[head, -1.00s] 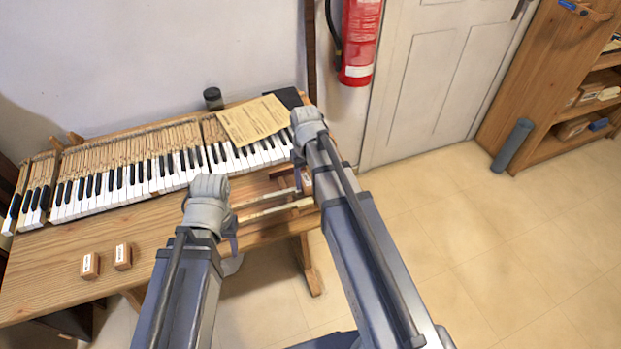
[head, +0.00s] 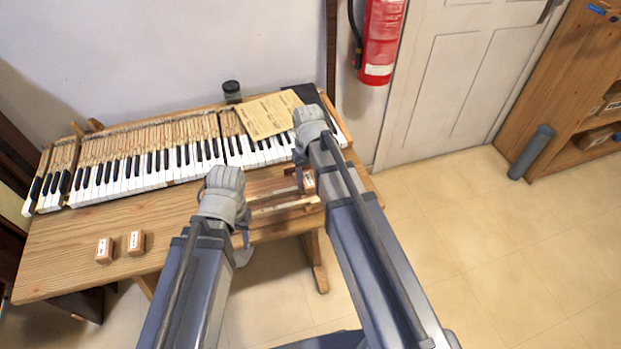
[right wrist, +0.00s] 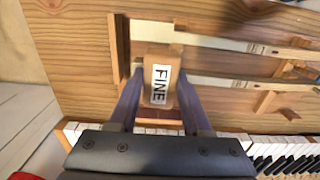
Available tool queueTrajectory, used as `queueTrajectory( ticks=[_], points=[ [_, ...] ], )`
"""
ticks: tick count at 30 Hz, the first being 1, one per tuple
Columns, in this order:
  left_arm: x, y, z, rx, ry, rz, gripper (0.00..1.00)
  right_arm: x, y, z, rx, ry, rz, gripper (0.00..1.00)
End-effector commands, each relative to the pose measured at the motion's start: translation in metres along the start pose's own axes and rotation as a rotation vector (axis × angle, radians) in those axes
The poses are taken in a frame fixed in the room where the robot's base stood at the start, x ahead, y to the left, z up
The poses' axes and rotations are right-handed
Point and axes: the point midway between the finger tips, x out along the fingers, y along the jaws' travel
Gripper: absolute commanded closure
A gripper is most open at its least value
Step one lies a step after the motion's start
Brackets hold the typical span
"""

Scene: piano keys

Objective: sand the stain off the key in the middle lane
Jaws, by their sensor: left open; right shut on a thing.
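My right gripper (right wrist: 159,101) is shut on a sanding block (right wrist: 158,62) labelled FINE; in the head view the block (head: 308,183) shows beside my right wrist. In the right wrist view it is over a wooden rack with long pale keys in lanes. One key (right wrist: 235,83) runs to the right from the block, and another key (right wrist: 225,40) lies farther up. I cannot tell whether the block touches a key, and no stain can be made out. My left gripper (head: 243,238) is open and empty, in front of the table's front edge, partly hidden by its wrist.
Two more small labelled blocks stand on the table (head: 175,220), one left (head: 104,250) and one right (head: 136,243). The piano keyboard (head: 150,172) lies along the back, with a paper sheet (head: 268,115) and a dark jar (head: 231,91).

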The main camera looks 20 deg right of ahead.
Motion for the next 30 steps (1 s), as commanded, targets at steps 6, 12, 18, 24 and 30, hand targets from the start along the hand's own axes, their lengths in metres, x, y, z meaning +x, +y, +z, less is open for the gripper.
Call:
queueTrajectory(
  ticks=[6,12,18,24,30],
  points=[
    [0.001,0.0,0.0,0.0,0.0,0.0,0.5,0.001,0.014,0.0,0.002,0.0,0.001,0.96],
    [0.001,0.0,0.0,0.0,0.0,0.0,0.5,0.001,0.027,0.001,0.001,0.0,0.002,0.96],
    [0.001,0.0,0.0,0.0,0.0,0.0,0.5,0.001,0.029,0.001,0.001,0.0,0.002,0.96],
    [0.0,0.0,0.0,0.0,0.0,0.0,0.5,0.0,0.04,0.001,0.003,0.0,0.002,0.96],
    [-0.001,0.0,0.0,0.0,0.0,0.0,0.5,-0.001,0.053,0.002,0.002,0.0,0.002,0.96]
  ],
)
